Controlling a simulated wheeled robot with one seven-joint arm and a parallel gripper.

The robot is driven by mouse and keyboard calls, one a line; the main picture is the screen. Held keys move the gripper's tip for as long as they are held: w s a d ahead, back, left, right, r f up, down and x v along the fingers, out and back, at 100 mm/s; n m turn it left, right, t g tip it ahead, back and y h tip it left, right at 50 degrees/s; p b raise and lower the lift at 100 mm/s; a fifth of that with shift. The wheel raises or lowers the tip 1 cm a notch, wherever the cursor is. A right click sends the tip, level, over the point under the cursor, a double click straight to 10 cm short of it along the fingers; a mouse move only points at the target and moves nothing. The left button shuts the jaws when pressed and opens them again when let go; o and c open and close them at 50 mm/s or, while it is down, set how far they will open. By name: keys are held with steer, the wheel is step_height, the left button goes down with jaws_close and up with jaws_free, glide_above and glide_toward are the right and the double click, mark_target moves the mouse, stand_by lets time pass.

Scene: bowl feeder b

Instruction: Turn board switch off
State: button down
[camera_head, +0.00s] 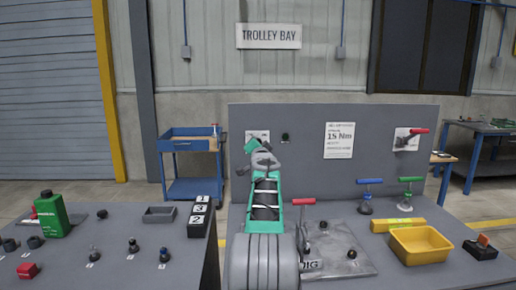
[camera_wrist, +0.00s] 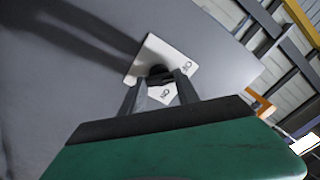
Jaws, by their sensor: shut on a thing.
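The board switch has a white plate (camera_wrist: 147,56) lettered "ON" and "OFF" and a dark knob (camera_wrist: 159,73) in the wrist view. My gripper (camera_wrist: 160,82) has its two grey fingers on either side of the knob and is shut on it. The fingertips partly hide the knob, so its exact setting cannot be read. In the head view the switch's plate (camera_head: 264,134) shows on the upright grey board (camera_head: 300,170), with my green and grey arm reaching up in front of it and hiding part of it.
A small dark knob (camera_head: 285,137) sits on the board right of the switch. A "15 Nm" sheet (camera_head: 339,140) and a red-handled lever (camera_head: 411,139) are further right. Blue (camera_head: 368,190) and green (camera_head: 408,190) T-handled tools and a yellow bin (camera_head: 420,246) stand on the bench below.

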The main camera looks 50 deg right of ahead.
stand_by(0.4)
steer(key=c, duration=0.9)
jaws_free()
steer(key=b+v, duration=0.2)
steer(key=v, duration=0.5)
steer(key=shift+s+a, duration=0.25)
